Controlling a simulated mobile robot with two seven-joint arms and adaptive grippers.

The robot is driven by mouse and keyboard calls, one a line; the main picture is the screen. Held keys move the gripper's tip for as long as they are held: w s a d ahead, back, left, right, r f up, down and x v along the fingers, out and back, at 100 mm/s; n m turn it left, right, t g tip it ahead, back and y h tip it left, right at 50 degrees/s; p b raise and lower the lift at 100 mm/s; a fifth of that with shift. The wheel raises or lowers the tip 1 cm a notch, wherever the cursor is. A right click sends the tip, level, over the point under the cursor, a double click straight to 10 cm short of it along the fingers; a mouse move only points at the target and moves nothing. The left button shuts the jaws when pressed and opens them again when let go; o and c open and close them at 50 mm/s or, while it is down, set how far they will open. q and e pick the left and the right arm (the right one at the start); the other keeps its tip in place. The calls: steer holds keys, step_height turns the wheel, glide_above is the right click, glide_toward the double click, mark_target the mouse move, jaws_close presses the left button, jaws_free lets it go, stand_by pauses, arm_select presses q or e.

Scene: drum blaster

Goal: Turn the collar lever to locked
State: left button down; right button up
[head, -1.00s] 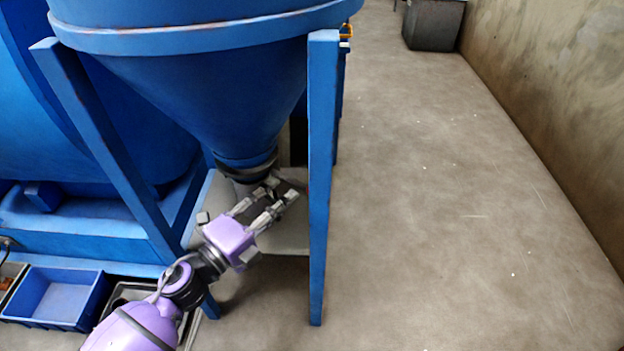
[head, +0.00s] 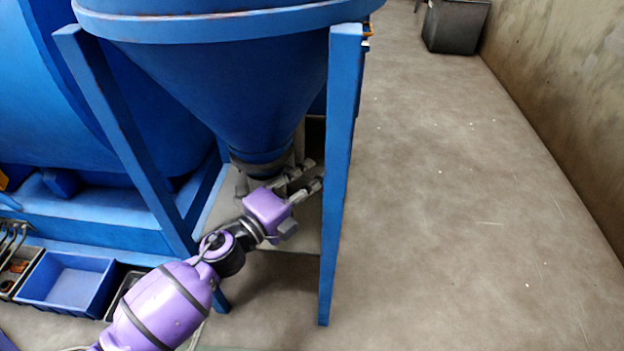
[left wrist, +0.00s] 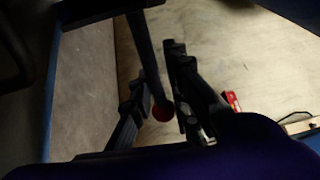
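The dark collar (head: 262,166) sits at the bottom tip of the blue cone-shaped hopper (head: 235,90). In the left wrist view a thin dark lever (left wrist: 147,55) runs down to a red ball (left wrist: 162,111) at its end. My left gripper (head: 314,173) is beside and below the collar in the head view. In the left wrist view its two fingers (left wrist: 163,95) are apart, with the lever's red-knobbed end appearing between them. I cannot tell whether either finger touches it. In the head view the lever is not clearly visible. My right gripper is not in view.
A blue frame leg (head: 340,180) stands close to the right of my left gripper; another slanted leg (head: 120,140) is on the left. A pale board (head: 295,235) lies under the hopper. A blue bin (head: 68,283) is at lower left. The floor at right (head: 450,200) is clear.

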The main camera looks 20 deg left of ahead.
arm_select(q)
steer(key=shift+s+f, duration=0.15)
steer(key=shift+f, duration=0.25)
steer(key=s+m+g+h, duration=0.1)
steer(key=h, duration=0.1)
steer(key=s+a+m+g+h+b, duration=0.1)
steer(key=s+m+h, duration=0.1)
steer(key=s+a+m+g+h, duration=0.1)
steer(key=s+g+h, duration=0.1)
steer(key=shift+s+a+f+m, duration=0.15)
steer(key=shift+a+f+m, duration=0.05)
steer(key=shift+m, duration=0.1)
steer(key=c, duration=1.8)
jaws_free()
steer(key=shift+r, duration=0.15)
steer(key=shift+a+r, duration=0.1)
steer(key=shift+r, duration=0.05)
steer(key=v, duration=0.7)
steer(key=shift+a, duration=0.15)
